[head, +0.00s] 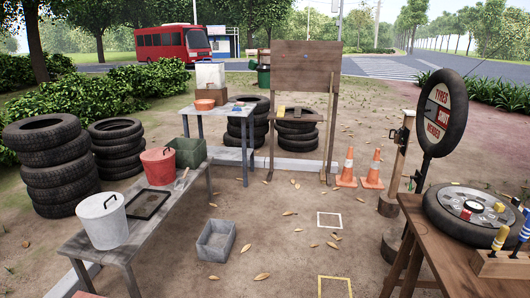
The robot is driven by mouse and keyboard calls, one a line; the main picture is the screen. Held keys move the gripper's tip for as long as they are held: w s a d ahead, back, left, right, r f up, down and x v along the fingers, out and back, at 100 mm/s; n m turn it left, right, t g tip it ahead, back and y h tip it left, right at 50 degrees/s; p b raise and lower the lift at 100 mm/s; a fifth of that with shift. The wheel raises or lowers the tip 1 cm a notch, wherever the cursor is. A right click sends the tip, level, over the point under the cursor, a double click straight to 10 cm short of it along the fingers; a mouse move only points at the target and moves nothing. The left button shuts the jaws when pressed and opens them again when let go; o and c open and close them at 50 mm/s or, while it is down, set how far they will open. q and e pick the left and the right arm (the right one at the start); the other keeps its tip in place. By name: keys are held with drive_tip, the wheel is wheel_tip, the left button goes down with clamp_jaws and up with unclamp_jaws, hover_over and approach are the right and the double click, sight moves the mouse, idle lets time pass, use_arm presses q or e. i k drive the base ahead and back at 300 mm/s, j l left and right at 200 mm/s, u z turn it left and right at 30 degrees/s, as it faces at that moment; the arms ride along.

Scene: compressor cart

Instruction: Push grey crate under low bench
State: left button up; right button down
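The grey crate (216,241) is an open-topped box on the dirt ground, left of the middle in the head view. It looks empty. It stands upright just to the right of the low bench (130,247), out in the open and apart from it. The bench is a long grey plank top on legs, running from the lower left toward the back. The ground beneath it is partly hidden by the top. Neither of my grippers is in view.
On the bench are a lidded grey bucket (102,221), a dark tray (148,204), a red bucket (158,167) and a green crate (190,152). A wooden workbench (424,232) stands at right. Orange cones (346,170) stand farther back.

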sight(214, 243)
drive_tip(key=i+l, duration=0.15)
drive_tip(key=i, duration=1.3)
drive_tip(key=l+z, duration=0.05)
